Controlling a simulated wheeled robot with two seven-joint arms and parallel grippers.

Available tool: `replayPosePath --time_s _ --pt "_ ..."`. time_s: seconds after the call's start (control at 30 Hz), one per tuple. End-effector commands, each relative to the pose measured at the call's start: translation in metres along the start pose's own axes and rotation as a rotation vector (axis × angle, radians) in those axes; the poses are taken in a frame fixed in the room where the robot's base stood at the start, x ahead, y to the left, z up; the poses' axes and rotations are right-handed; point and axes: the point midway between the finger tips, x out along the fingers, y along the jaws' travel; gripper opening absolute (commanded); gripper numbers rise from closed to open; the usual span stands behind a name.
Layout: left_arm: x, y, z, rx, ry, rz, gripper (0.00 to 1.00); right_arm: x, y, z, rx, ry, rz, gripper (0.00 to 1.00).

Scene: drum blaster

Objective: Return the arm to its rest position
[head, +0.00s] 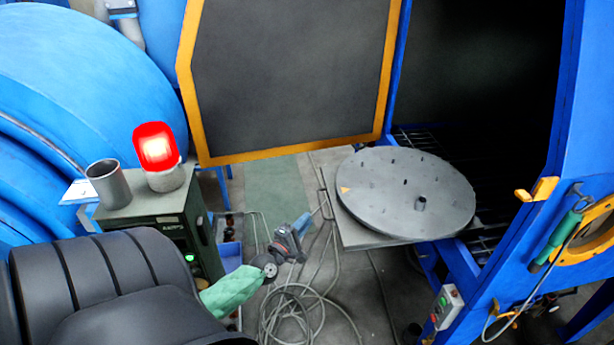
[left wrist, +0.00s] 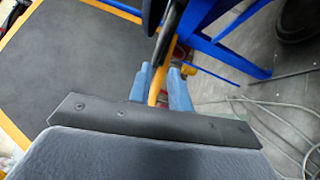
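My left arm comes in from the lower left in the head view, with a black ribbed sleeve and a green cuff. My left gripper (head: 300,224) hangs over the floor, between the green cabinet and the round turntable. Its blue fingers also show in the left wrist view (left wrist: 160,67), with a gap between them. A yellow strip and a dark bar show through or behind that gap; I see no clear grip on them. My right gripper is not in view.
A green cabinet (head: 148,208) bears a lit red lamp (head: 156,147) and a metal cup (head: 108,184), close beside my left arm. A grey turntable (head: 385,190) stands at right, before the blue machine's opening. A yellow-edged door (head: 290,75) hangs open behind. Loose cables (head: 290,310) lie on the floor.

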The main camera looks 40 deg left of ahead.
Motion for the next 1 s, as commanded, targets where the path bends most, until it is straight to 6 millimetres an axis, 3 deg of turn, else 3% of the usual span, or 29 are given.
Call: replayPosePath --time_s 0.67,0.87,1.0 --pt "0.000 0.000 0.001 0.046 -0.002 -0.003 0.20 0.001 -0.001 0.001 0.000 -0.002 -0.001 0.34" --pt "-0.002 -0.022 0.015 0.228 -0.094 -0.109 0.20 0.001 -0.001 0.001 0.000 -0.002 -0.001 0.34" --pt "-0.009 -0.049 0.030 0.439 -0.216 -0.219 0.20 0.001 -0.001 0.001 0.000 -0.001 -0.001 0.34"
